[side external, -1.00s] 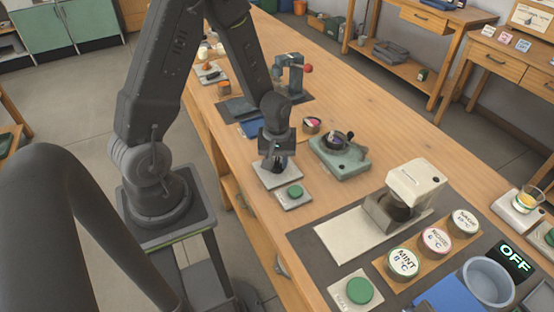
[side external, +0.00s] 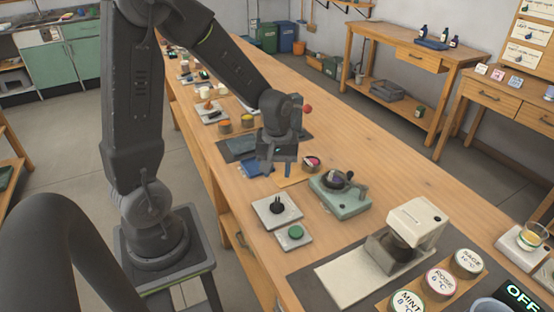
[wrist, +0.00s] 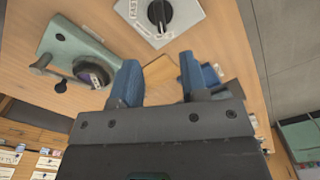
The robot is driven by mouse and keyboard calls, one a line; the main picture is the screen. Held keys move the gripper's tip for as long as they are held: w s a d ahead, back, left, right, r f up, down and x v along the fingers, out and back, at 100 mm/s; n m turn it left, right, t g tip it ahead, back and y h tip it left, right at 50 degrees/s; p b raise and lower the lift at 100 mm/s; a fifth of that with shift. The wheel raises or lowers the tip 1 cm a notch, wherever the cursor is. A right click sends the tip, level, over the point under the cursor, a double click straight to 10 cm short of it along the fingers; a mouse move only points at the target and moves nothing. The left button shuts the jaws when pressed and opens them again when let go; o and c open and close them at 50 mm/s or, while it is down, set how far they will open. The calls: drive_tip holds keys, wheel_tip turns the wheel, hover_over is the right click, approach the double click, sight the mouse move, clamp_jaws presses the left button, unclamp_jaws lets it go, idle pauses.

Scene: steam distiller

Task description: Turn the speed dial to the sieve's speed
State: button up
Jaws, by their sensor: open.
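The speed dial (side external: 278,207) is a black knob on a pale square plate, in front of my gripper and clear of it. In the wrist view the dial (wrist: 160,14) sits at the top edge with its pointer line visible. Lettering that looks like "FAST" is beside it, partly cut off or blurred. My gripper (side external: 277,167) is open and empty above the table, behind the dial. In the wrist view the blue fingers of my gripper (wrist: 160,82) are apart, with a tan card below between them. I cannot tell which thing is the sieve.
A plate with a green button (side external: 296,232) lies in front of the dial. A green device with a dark bowl (side external: 345,205) stands to the right. A cream machine (side external: 418,222) and labelled round lids (side external: 468,262) are nearer the front right. Bare wood lies between.

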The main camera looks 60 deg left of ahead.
wheel_tip(320, 180, up, 3)
drive_tip(key=shift+f, duration=0.1)
idle(0.3)
drive_tip(key=s+d+r+m+t, duration=0.5)
drive_tip(key=s+d+r+m, duration=0.5)
drive_tip(key=r+m, duration=0.2)
drive_tip(key=shift+d+r+t, duration=0.3)
drive_tip(key=shift+d+r, duration=0.1)
drive_tip(key=shift+r, duration=0.4)
idle(0.4)
